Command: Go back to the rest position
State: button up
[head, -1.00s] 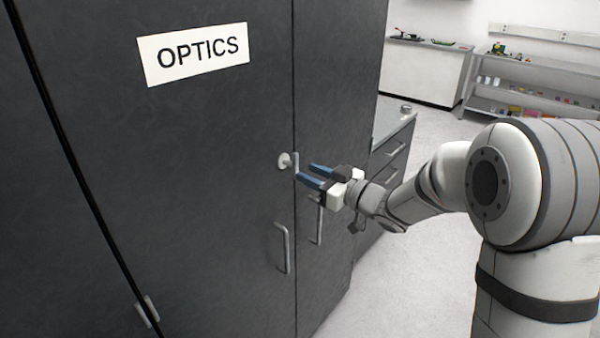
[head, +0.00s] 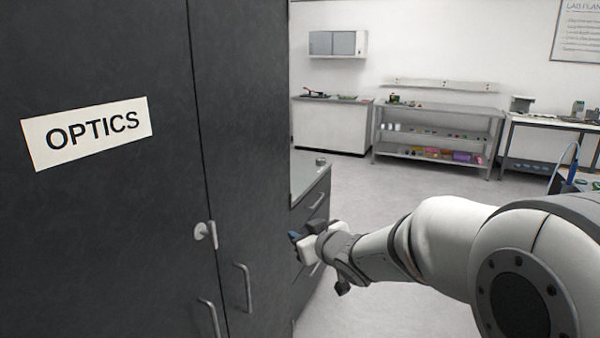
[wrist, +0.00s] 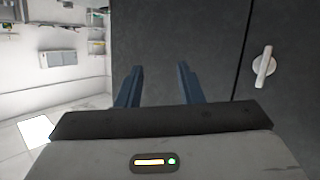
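My gripper (wrist: 158,88) shows in the wrist view with its two blue fingers apart and nothing between them. In the head view my gripper (head: 294,240) is in front of the right part of the dark cabinet (head: 110,230), to the right of its latch knob, and apart from it as far as I can see. The cabinet doors are shut and carry an OPTICS label (head: 86,132). The latch knob (head: 205,232) is pale; it also shows at the right of the wrist view (wrist: 263,67).
Two door handles (head: 243,288) stick out below the latch. A drawer unit (head: 312,205) stands just behind my gripper. A white cabinet (head: 333,125), a shelf rack (head: 438,138) and a bench (head: 555,124) line the far wall. The floor between is clear.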

jog(key=s+d+f+m+g+h, duration=0.1)
jog(key=s+d+m+g+h, duration=0.2)
jog(key=s+d, duration=0.35)
jog(key=s+d+f+m+g+h, duration=0.1)
jog(key=s+d+f+m+h, duration=0.1)
jog(key=s+d+h, duration=0.45)
jog(key=s+d+f+m+g+y, duration=0.1)
jog(key=s+g, duration=0.2)
jog(key=s, duration=0.4)
jog(key=s+d+f+m+g+y, duration=0.1)
jog(key=s+f+g, duration=0.1)
jog(key=s, duration=0.6)
jog(key=shift+s+d+f+m+g, duration=0.2)
jog(key=shift+d+f+m+g, duration=0.1)
jog(key=shift+d+g, duration=0.1)
jog(key=shift+y, duration=0.25)
